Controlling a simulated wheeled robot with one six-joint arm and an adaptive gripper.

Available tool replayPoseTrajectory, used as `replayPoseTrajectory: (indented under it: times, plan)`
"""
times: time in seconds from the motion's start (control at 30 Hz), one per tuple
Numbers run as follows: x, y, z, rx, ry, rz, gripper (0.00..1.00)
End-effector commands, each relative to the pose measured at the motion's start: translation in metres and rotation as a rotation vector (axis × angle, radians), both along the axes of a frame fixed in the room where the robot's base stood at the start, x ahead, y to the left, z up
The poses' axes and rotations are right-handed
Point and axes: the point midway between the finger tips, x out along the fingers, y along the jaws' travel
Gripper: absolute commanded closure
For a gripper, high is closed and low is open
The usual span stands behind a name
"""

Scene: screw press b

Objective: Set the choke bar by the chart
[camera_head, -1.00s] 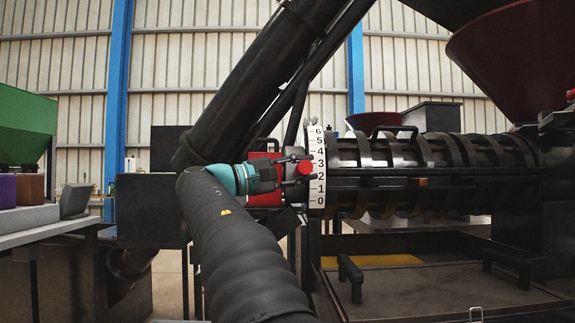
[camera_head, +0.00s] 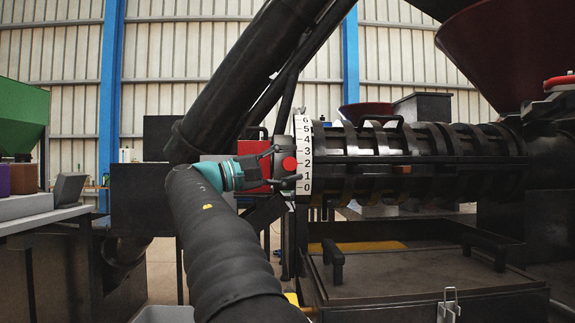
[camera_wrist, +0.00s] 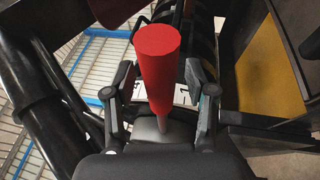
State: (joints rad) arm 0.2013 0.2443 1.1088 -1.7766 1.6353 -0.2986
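The choke bar (camera_head: 289,163) shows as a red round end in front of a white curved chart (camera_head: 304,155) numbered 0 to 6. In the head view its end looks level with about the 2. In the wrist view the bar is a red cylinder (camera_wrist: 160,70) standing up between my fingers. My gripper (camera_head: 281,165) is at the bar with one finger above and one below it. In the wrist view my gripper (camera_wrist: 160,85) is open, with gaps between the bar and both fingers. The bar's base is partly hidden.
The ribbed black press barrel (camera_head: 420,145) runs right from the chart. A dark red hopper (camera_head: 495,55) hangs at upper right. A big black slanted tube (camera_head: 260,70) passes above my arm. A low dark tray (camera_head: 420,275) lies below the barrel.

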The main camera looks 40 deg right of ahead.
Motion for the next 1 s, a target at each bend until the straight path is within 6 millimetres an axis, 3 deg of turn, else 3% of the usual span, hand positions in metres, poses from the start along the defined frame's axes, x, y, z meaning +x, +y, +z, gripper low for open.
replayPoseTrajectory:
  times: [0.23, 0.7, 1.0]
  plan:
    - [0.004, 0.011, -0.002, 0.0, 0.001, 0.004, 0.44]
    - [0.03, 0.092, -0.018, -0.001, 0.0, 0.005, 0.44]
    - [0.036, 0.113, -0.022, -0.001, 0.0, 0.002, 0.44]
